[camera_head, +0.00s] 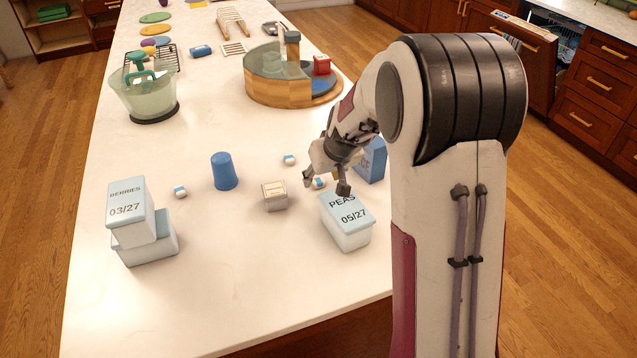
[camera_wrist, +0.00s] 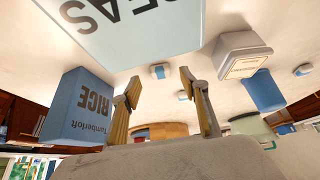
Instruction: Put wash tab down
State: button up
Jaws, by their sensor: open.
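Several small blue-and-white wash tabs are on the white counter. One wash tab (camera_head: 319,183) is by my gripper (camera_head: 325,185), just behind the PEAS box. In the wrist view this tab (camera_wrist: 158,71) shows between and beyond the fingertips of my open gripper (camera_wrist: 158,83), with neither finger seen touching it. It appears to lie on the counter. A second tab (camera_head: 289,160) lies farther back and also shows in the wrist view (camera_wrist: 182,96). A third tab (camera_head: 180,192) lies left, near the BERRIES box, and also shows in the wrist view (camera_wrist: 303,70).
The PEAS box (camera_head: 346,222) and blue RICE box (camera_head: 371,160) stand close to my gripper. A small grey carton (camera_head: 275,196), blue cup (camera_head: 225,171) and stacked BERRIES box (camera_head: 130,208) are left. A round wooden stand (camera_head: 270,92) is behind. The front left counter is clear.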

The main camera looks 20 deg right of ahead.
aim_at(320, 189)
jog(key=shift+x, duration=1.35)
jog(key=c, duration=0.9)
jog(key=shift+c, duration=0.2)
notch_tip(320, 189, up, 10)
